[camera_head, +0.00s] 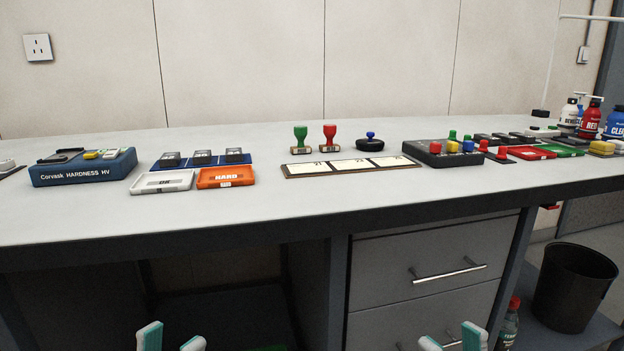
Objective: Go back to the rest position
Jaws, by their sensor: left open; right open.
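My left gripper (170,341) shows at the bottom edge, left of centre. Its two white and teal fingertips stand apart with nothing between them. My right gripper (453,343) shows at the bottom edge, right of centre. Its fingertips are also apart and empty. Both grippers appear below and in front of the workbench (240,225), in front of its underside and drawers. Only the fingertips show; the arms are out of view.
On the bench stand a blue hardness tester (83,168), a white tray (162,183), an orange tray (226,178), a green stamp (300,138), a red stamp (329,138) and a black button box (440,154). Drawers (420,262) sit below; a black bin (572,287) stands right.

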